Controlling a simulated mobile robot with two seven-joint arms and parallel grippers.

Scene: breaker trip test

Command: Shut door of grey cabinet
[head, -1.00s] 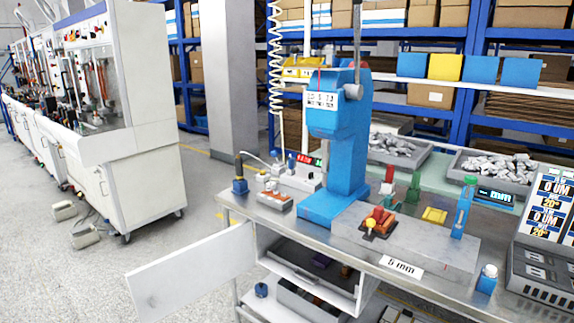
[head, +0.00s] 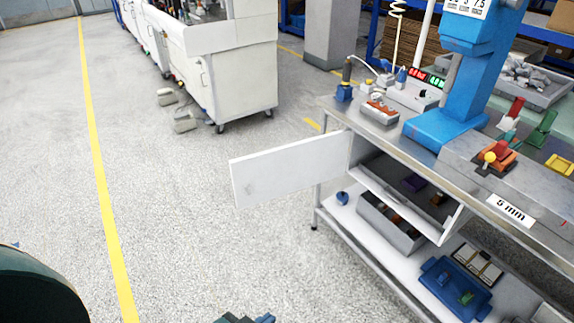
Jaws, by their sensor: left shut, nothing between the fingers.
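The grey cabinet (head: 447,226) hangs under the steel workbench, with small dark and brown items on its inner floor. Its pale door (head: 290,170) stands wide open, swung out to the left from the cabinet's left side. My left gripper (head: 246,319) shows only as a dark teal and blue tip at the bottom edge, well below the door and apart from it. It is shut and empty. My right gripper is not in view.
The workbench (head: 400,143) carries a blue press (head: 462,90) and small fixtures. A lower shelf (head: 390,262) holds a grey bin and a blue tray (head: 455,288). Open floor lies left of the door, with a yellow line (head: 100,190). A white machine (head: 235,75) stands behind.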

